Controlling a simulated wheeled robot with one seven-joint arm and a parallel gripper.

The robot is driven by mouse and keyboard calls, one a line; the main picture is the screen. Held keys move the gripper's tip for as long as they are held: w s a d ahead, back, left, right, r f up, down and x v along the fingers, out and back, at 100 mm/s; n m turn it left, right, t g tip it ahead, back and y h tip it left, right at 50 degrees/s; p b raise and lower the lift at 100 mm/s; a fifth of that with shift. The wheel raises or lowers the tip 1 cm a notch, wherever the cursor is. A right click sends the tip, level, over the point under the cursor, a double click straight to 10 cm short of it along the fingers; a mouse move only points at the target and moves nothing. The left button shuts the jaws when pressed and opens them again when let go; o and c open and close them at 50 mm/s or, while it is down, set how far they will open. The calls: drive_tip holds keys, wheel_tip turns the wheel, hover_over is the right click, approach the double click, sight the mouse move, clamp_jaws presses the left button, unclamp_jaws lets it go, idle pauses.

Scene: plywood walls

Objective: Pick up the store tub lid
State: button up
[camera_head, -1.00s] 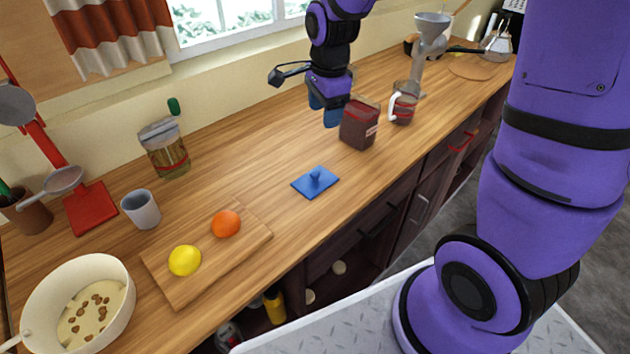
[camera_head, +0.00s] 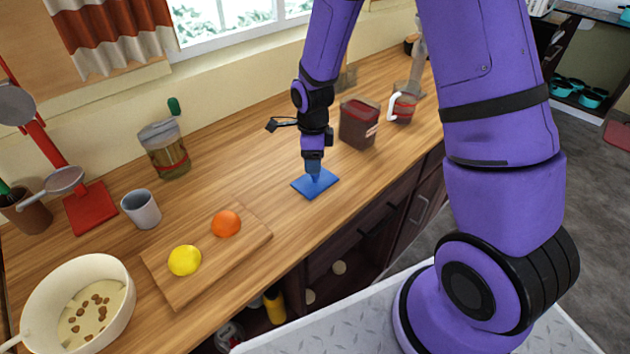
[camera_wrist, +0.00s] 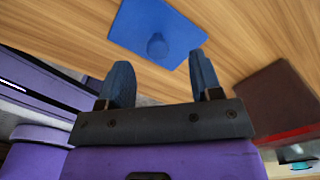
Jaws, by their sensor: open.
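The store tub lid is a flat blue square lid (camera_head: 325,186) with a small round knob, lying on the wooden counter in the head view. It also shows in the wrist view as a blue lid (camera_wrist: 150,22), with its knob (camera_wrist: 157,46) toward the fingers. My gripper (camera_head: 314,173) is directly above the lid, its fingers pointing down at the knob. In the wrist view my gripper (camera_wrist: 160,78) is open and empty, with two blue fingers spread apart and the knob beyond the gap between their tips. The fingers partly hide the knob in the head view.
A dark red tub (camera_head: 359,123) stands close behind and right of the lid, beside a red mug (camera_head: 403,107). A cutting board (camera_head: 207,262) with an orange and a lemon lies to the left. The counter's front edge is near the lid.

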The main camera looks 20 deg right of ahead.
sight(315, 178)
drive_tip(key=f, duration=0.4)
drive_tip(key=shift+s+d, duration=0.15)
drive_tip(key=shift+s, duration=0.15)
drive_tip(key=shift+f, duration=0.65)
drive_tip(key=c, duration=1)
